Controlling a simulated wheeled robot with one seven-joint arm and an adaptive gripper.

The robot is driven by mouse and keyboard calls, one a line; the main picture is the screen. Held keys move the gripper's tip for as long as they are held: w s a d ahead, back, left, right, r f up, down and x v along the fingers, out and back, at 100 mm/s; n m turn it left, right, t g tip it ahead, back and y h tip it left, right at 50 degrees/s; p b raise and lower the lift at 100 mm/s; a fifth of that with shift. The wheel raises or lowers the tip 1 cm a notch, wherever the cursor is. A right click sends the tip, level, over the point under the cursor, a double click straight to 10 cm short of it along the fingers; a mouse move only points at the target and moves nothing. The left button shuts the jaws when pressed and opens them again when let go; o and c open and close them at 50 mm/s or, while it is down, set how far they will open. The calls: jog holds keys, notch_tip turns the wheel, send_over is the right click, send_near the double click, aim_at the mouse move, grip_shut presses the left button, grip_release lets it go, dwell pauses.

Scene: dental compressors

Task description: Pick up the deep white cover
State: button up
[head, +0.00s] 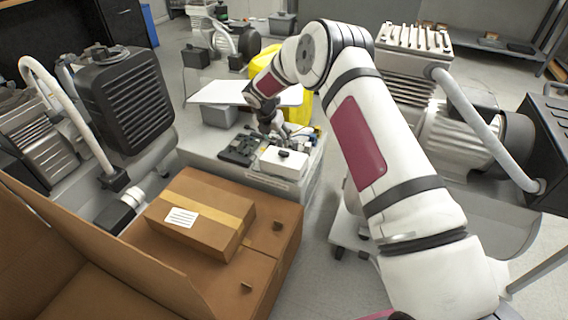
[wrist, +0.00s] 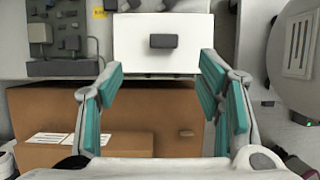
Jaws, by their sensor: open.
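A white box-shaped cover (head: 284,162) with a dark handle block on top sits on the grey bench at the middle of the head view. I take it to be the deep white cover. It also shows at the top centre of the wrist view (wrist: 134,58), its near edge just beyond the fingertips. My gripper (wrist: 160,66) is open, its teal-padded fingers spread with nothing between them. In the head view my gripper (head: 277,131) hangs over the bench, close behind the cover. Its fingertips are too small there to judge contact.
A dark component plate (head: 240,148) lies left of the cover. A flat white panel (head: 225,93) and a yellow object (head: 267,60) are behind. A taped cardboard box (head: 200,208) stands in front, on a larger carton (head: 270,260). Compressors flank both sides.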

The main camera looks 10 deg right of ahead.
jog(key=b, duration=0.2)
send_over(284, 152)
jog(key=s+a, duration=0.2)
notch_tip(284, 152, down, 5)
jog(key=shift+w+a+f, duration=0.1)
jog(key=shift+w+a, duration=0.05)
jog(key=b+x, duration=0.1)
jog(key=x, duration=0.1)
jog(key=b+x, duration=0.1)
jog(key=x, duration=0.1)
jog(key=shift+d+f, duration=0.15)
jog(key=shift+d, duration=0.15)
jog(key=shift+d+f, duration=0.1)
jog(key=shift+f, duration=0.25)
jog(key=shift+r, duration=0.1)
jog(key=shift+c, duration=0.2)
grip_shut()
